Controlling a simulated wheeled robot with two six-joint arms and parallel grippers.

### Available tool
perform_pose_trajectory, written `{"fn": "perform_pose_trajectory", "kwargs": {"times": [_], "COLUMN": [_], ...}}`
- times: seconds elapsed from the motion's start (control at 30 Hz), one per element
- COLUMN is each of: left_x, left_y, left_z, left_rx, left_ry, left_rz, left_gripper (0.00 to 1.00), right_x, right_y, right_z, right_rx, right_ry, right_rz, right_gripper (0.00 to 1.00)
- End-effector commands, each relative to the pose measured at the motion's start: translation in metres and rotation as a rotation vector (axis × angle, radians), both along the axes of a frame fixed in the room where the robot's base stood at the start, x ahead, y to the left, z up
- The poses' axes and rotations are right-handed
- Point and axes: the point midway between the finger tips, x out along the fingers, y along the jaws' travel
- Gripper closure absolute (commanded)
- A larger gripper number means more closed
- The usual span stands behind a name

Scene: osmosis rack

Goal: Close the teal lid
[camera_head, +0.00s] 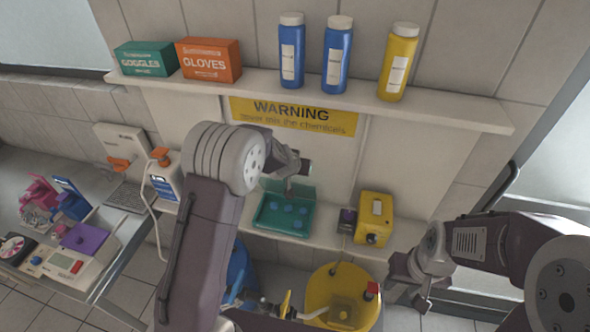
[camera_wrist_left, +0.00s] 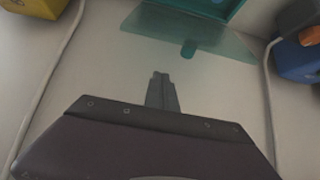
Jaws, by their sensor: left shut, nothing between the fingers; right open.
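The teal box (camera_head: 268,222) sits on the lower shelf under the warning sign, with round blue shapes inside. Its see-through teal lid (camera_head: 306,191) stands raised at the back of the box. In the left wrist view the lid (camera_wrist_left: 150,25) shows as a clear sheet with a rounded tab, beside part of the box (camera_wrist_left: 205,6). My left gripper (camera_head: 290,186) is shut and empty, close to the lid; I cannot tell whether they touch. In the left wrist view its fingertips (camera_wrist_left: 160,76) appear short of the lid's tab. My right gripper (camera_head: 410,290) is open and empty, low at the right.
A yellow device (camera_head: 374,218) stands right of the box, and a white-and-blue device (camera_head: 163,180) with a hose stands left. A yellow barrel (camera_head: 345,290) and a blue one (camera_head: 240,270) are below. Bottles (camera_head: 337,55) and cartons (camera_head: 208,60) line the upper shelf (camera_head: 450,108).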

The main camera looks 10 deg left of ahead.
Motion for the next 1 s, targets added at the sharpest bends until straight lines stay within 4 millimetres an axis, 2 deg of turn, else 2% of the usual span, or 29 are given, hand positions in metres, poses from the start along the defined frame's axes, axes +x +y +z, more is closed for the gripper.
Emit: {"fn": "perform_pose_trajectory", "kwargs": {"times": [0.03,0.13,0.2,0.3,0.47,0.83,1.0], "left_x": [0.007,0.022,0.014,0.000,-0.012,-0.014,-0.013], "left_y": [0.000,0.000,0.000,0.000,0.000,0.000,0.000], "left_z": [-0.011,-0.025,-0.037,-0.040,-0.041,-0.039,-0.046], "left_rx": [0.001,0.001,0.000,0.000,-0.001,0.000,-0.001], "left_ry": [0.002,0.002,-0.001,-0.001,0.000,0.000,-0.017], "left_rz": [0.001,0.001,0.000,-0.001,-0.001,0.000,0.000], "left_gripper": [1.00,1.00,1.00,1.00,1.00,1.00,1.00], "right_x": [0.000,0.000,0.000,0.000,0.000,0.000,0.000], "right_y": [0.000,0.000,0.000,0.000,0.000,0.000,0.000], "right_z": [-0.003,-0.002,-0.024,-0.038,-0.045,-0.045,-0.059], "right_rx": [0.000,0.000,0.000,0.000,0.000,0.000,0.000], "right_ry": [0.000,0.000,-0.001,0.000,0.000,-0.001,-0.001], "right_rz": [0.000,0.000,0.000,0.000,0.000,0.000,0.000], "right_gripper": [0.57,0.57,0.57,0.57,0.57,0.57,0.57]}}
